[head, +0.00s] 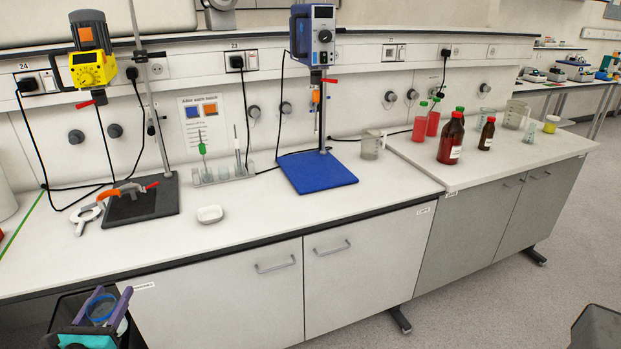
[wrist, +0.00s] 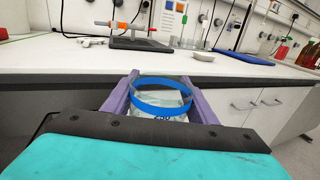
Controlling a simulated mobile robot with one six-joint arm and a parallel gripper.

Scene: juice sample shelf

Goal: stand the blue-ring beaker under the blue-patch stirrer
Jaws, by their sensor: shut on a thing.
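My gripper (head: 112,295) is at the lower left of the head view, in front of the bench and below its top. Its purple fingers are shut on a clear beaker with a blue ring (wrist: 162,97); the beaker also shows in the head view (head: 100,308). It looks about upright, its lower part hidden by the gripper. A blue-and-grey stirrer (head: 313,38) stands mid-bench above a blue base plate (head: 318,172). The plate looks bare. A yellow stirrer (head: 92,68) stands at the left above a black base plate (head: 142,205).
A white dish (head: 210,214) lies at the front between the base plates. A small rack (head: 222,176) stands behind it. A clear jug (head: 372,145) is right of the blue plate. Brown bottles (head: 451,140) stand farther right. The front bench top near the blue plate is clear.

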